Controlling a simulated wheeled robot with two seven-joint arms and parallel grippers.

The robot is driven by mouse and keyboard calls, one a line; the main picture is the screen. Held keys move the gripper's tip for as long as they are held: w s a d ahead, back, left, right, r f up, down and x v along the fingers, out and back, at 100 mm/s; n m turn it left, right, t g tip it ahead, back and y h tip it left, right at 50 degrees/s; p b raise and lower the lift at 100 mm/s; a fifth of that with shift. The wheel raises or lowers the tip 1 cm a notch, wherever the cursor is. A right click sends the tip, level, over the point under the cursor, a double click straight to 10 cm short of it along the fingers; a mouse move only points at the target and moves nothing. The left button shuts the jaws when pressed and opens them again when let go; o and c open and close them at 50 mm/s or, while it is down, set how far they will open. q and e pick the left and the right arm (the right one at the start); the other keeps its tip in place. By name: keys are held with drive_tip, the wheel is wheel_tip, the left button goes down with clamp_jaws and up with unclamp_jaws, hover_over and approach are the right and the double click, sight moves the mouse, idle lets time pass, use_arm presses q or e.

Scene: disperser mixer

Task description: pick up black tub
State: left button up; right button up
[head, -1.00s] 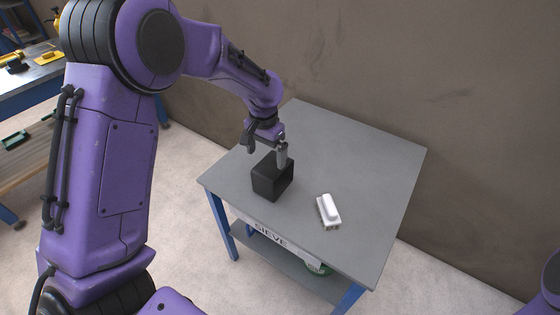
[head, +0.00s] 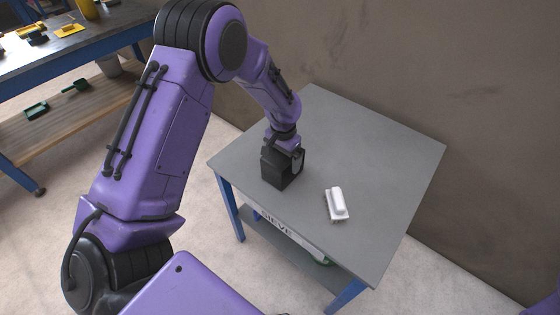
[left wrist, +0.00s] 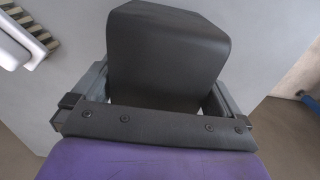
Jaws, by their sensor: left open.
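The black tub (head: 278,174) stands on the grey table near its left corner. My left gripper (head: 290,156) is at the tub, coming down from above. In the left wrist view the tub (left wrist: 165,55) fills the space between the two fingers of the left gripper (left wrist: 158,95), one finger on each side. The jaws are open around it, with small light gaps near the palm. The fingertips are mostly hidden, so I cannot tell if either finger touches the tub. My right gripper is not in view.
A white brush-like block (head: 336,203) lies on the grey table (head: 385,165) to the right of the tub. The rest of the tabletop is clear. A brown wall stands behind. A workbench (head: 60,58) with yellow and black items is at upper left.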

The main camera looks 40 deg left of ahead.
use_arm(q)
drive_tip(key=c, duration=0.8)
